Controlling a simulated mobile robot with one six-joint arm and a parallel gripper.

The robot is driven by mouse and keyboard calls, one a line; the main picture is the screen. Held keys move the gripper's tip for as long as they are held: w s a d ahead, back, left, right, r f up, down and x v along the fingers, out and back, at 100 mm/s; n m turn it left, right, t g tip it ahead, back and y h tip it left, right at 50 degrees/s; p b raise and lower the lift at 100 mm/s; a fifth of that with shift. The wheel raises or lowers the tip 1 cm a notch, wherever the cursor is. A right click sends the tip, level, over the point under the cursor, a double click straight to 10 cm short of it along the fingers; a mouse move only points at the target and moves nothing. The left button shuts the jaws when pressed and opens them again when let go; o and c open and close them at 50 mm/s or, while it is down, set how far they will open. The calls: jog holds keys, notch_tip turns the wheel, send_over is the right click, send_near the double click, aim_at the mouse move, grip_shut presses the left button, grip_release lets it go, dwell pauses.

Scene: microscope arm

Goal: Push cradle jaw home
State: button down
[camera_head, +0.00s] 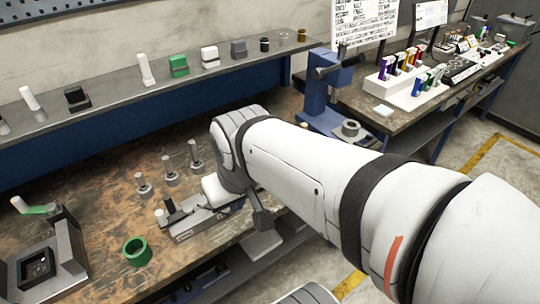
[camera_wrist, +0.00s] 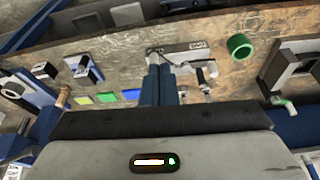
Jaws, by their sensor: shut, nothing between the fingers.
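The cradle (camera_head: 205,222) is a low grey metal base with a label on its front side. It lies near the bench's front edge in the head view and also shows at upper centre in the wrist view (camera_wrist: 198,45). A small dark upright block (camera_head: 172,207) stands at its left end. My arm covers its right end in the head view, and I cannot tell which part is the jaw. My gripper (camera_wrist: 160,67) shows as two blue fingers, shut together and empty, their tips beside the cradle's left end in the wrist view. Whether they touch it is unclear.
A green ring (camera_head: 137,251) lies left of the cradle. Several metal posts (camera_head: 195,158) stand behind it. A dark fixture (camera_head: 42,262) sits at lower left. A blue press (camera_head: 330,95) stands at the bench's right end. A shelf (camera_head: 125,93) with small parts runs along the wall.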

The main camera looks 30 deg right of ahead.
jog(key=w+d+f+m+y+b, duration=0.2)
jog(key=d+f+m+y, duration=0.3)
jog(key=f+m, duration=0.3)
jog(key=w+d+f+m+y+b, duration=0.3)
jog(key=d+f+m+y, duration=0.35)
jog(key=m, duration=0.25)
jog(key=s+d+f+m+t+h+b, duration=0.1)
jog(key=d+f+m+t, duration=0.4)
jog(key=d, duration=0.5)
jog(key=s+d+f+m+t+h+b, duration=0.1)
jog(key=s+d+f+m+t+h, duration=0.2)
jog(key=d+m+t, duration=0.6)
notch_tip(320, 180, down, 3)
jog(key=shift+d+r+m+h, duration=0.1)
jog(key=shift+d+m+h, duration=0.35)
jog(key=shift+m+h, duration=0.65)
jog(key=shift+n, duration=0.3)
